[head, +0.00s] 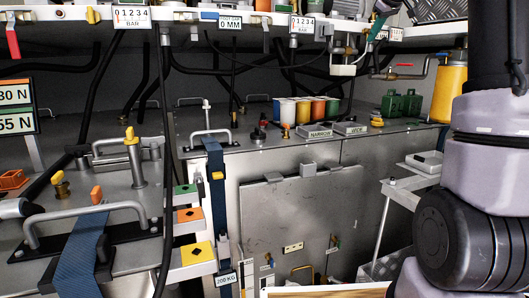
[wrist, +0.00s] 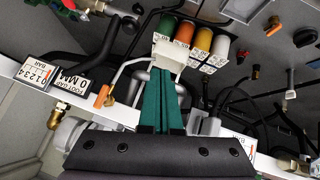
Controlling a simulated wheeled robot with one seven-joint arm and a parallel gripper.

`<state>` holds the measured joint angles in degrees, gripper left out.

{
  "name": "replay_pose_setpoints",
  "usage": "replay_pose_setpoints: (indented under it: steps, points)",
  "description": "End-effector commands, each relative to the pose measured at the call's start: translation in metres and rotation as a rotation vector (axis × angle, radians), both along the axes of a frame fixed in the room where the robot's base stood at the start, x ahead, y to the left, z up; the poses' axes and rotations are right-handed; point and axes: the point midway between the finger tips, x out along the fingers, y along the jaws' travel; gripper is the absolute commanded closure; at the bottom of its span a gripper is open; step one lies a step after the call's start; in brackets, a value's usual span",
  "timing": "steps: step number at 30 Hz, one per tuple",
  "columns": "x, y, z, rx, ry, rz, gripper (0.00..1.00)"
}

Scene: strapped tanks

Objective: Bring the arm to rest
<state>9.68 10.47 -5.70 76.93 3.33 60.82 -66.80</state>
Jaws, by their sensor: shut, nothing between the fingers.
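My arm fills the right side of the head view, with a pale lilac link and a black ribbed joint (head: 460,235). It rises out of the top of the picture. My gripper (head: 371,42) shows at the top right of the head view, by the shelf with the gauges. In the wrist view its two green fingers (wrist: 165,78) lie together in front of the dark riveted palm, shut and empty. Past the fingertips is a white block that partly hides what lies behind it. I cannot tell whether the fingers touch anything.
The gauge shelf (head: 250,27) crosses the top of the head view. Coloured cups (head: 303,111) stand on the grey tank top. A yellow cylinder (head: 451,90) stands close to my arm. Blue straps (head: 213,190), handles and hanging black hoses crowd the left.

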Motion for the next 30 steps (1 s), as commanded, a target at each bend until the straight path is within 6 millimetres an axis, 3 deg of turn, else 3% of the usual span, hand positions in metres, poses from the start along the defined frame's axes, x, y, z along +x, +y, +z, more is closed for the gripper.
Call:
replay_pose_setpoints:
  steps: [1, 8, 14, 18, 21, 24, 30]
  points:
    - [-0.029, 0.016, 0.003, 0.051, 0.01, -0.034, 1.0]
    - [-0.151, 0.075, -0.022, 0.276, 0.082, -0.214, 1.0]
    - [-0.259, 0.115, -0.072, 0.445, 0.151, -0.378, 1.0]
    - [-0.326, 0.132, -0.118, 0.54, 0.197, -0.489, 1.0]
    - [-0.36, 0.14, -0.147, 0.586, 0.22, -0.55, 1.0]
    - [-0.382, 0.143, -0.167, 0.618, 0.236, -0.597, 1.0]
    - [-0.394, 0.145, -0.181, 0.638, 0.247, -0.627, 1.0]
